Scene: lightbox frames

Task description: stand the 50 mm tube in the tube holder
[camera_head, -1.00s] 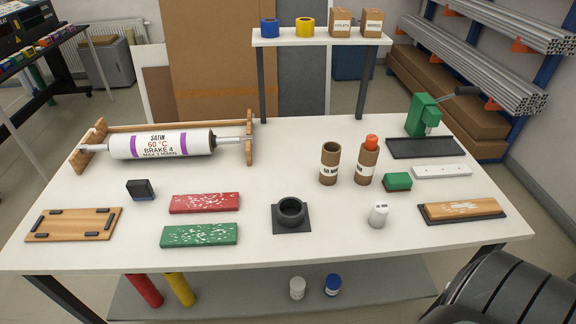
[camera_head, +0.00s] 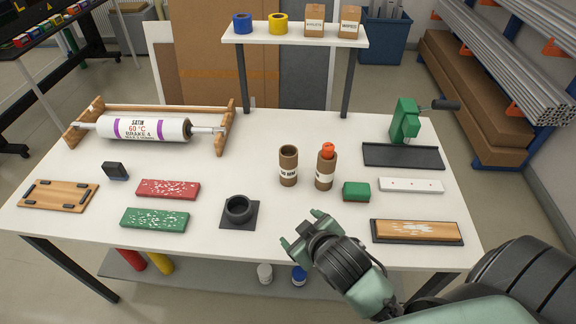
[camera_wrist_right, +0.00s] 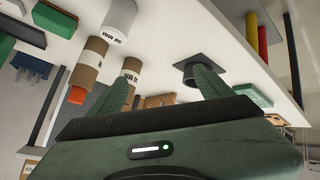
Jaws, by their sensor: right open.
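The left brown cardboard tube (camera_head: 288,168) stands upright and open-topped mid-table; its label seems to read 50 MM. It shows in the right wrist view (camera_wrist_right: 131,70). The tube holder (camera_head: 252,212), a black ring on a square base, sits empty near the front edge; it also shows in the wrist view (camera_wrist_right: 185,68). My right gripper (camera_head: 301,228) is open and empty over the front of the table, right of the holder and in front of the tubes. Its two fingers show in the wrist view (camera_wrist_right: 161,90). My left gripper is out of view.
A second brown tube (camera_head: 325,172) with an orange top stands just right of the first. A green block (camera_head: 356,191) is beside it. A white cylinder (camera_wrist_right: 118,18) shows in the wrist view. Red (camera_head: 168,188) and green (camera_head: 155,219) speckled slabs lie left of the holder.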

